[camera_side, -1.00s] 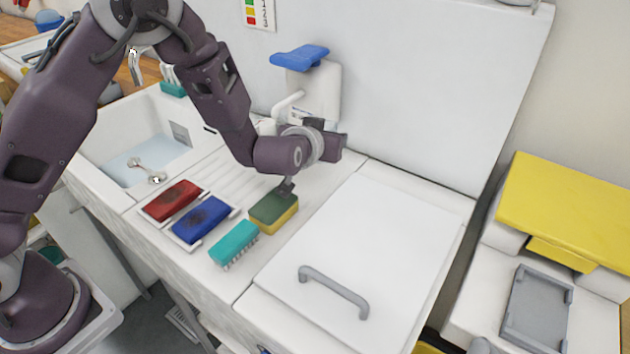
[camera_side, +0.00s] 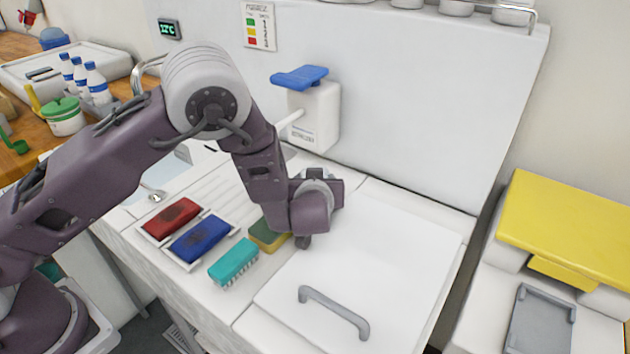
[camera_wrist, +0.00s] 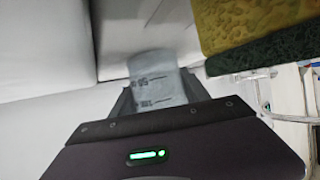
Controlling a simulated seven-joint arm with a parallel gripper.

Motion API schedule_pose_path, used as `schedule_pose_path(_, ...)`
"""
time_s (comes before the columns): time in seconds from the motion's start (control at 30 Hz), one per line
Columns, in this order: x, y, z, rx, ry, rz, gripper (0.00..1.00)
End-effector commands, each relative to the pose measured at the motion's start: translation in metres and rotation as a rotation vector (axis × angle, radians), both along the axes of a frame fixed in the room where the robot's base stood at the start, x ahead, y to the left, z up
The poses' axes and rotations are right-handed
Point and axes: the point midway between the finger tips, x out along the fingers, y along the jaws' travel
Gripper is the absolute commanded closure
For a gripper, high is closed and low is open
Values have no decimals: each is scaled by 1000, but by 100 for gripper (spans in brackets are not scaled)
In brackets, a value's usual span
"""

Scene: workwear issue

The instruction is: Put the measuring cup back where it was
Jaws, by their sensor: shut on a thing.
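The measuring cup (camera_wrist: 155,80) is pale and translucent with dark graduation marks. In the wrist view it sits between the two fingers of my gripper (camera_wrist: 160,98), which is shut on it. In the side view my gripper (camera_side: 303,241) points down just right of the green and yellow sponge, by the left edge of the white lid. The cup cannot be made out there, as my wrist hides it. I cannot tell whether the cup touches the surface below.
The sponge (camera_side: 267,236) is close beside my gripper, also in the wrist view (camera_wrist: 250,25). The white lid (camera_side: 390,250) has a grey handle (camera_side: 334,312). A dispenser (camera_side: 314,115) is behind.

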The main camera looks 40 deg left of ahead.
Motion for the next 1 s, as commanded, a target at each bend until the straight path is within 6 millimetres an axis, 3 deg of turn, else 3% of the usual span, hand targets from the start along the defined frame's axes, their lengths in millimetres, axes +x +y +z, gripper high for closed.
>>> schedule_pose_path(0.27, 0, 0, -1, -1, -2, 0, 93)
schedule_pose_path(0.3, 0, 0, -2, -1, -2, 0, 44)
schedule_pose_path(0.4, 0, 0, -2, -1, -2, 0, 25)
schedule_pose_path(0.77, -2, -2, 2, -2, -2, -1, 25)
schedule_pose_path(1.0, -46, -33, 28, -2, -2, -6, 25)
